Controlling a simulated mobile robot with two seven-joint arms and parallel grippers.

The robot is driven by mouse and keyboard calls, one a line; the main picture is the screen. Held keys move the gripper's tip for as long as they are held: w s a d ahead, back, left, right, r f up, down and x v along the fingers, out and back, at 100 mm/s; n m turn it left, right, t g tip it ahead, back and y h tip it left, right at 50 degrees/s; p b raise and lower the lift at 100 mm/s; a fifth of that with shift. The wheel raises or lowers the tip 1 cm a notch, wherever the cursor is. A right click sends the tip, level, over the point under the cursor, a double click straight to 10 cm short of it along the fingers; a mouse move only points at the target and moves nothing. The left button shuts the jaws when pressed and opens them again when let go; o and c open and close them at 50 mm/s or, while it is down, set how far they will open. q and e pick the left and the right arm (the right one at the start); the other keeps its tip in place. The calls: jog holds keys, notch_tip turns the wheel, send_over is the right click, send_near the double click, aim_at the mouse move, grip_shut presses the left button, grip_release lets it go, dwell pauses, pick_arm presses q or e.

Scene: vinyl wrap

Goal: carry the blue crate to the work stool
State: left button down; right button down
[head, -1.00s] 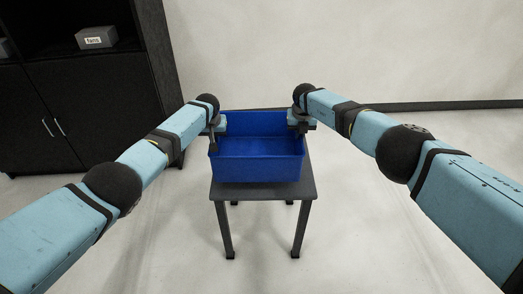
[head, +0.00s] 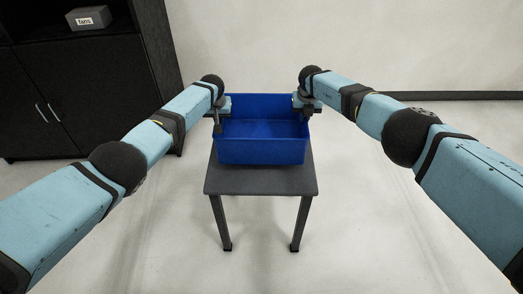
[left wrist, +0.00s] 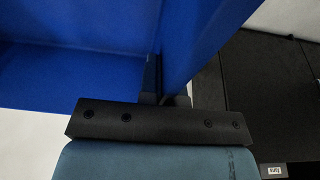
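The blue crate (head: 262,150) is upright and empty over the dark work stool (head: 260,182). I cannot tell whether its base touches the stool top. A strip of the stool top shows in front of the crate. My left gripper (head: 217,116) is shut on the crate's left wall near the rim. In the left wrist view the crate (left wrist: 100,30) fills the upper left, and the wall runs between the fingers of this gripper (left wrist: 163,85). My right gripper (head: 305,112) is at the right wall and appears shut on it; its fingertips are partly hidden.
A black cabinet (head: 85,90) stands at the far left, with a grey box labelled "fans" (head: 88,18) on its shelf. A pale wall (head: 320,40) is at the back. The floor around the stool is clear.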

aim_at(223, 136)
pick_arm(q)
jog(key=shift+f, duration=0.1)
pick_arm(e)
jog(key=shift+f, duration=0.15)
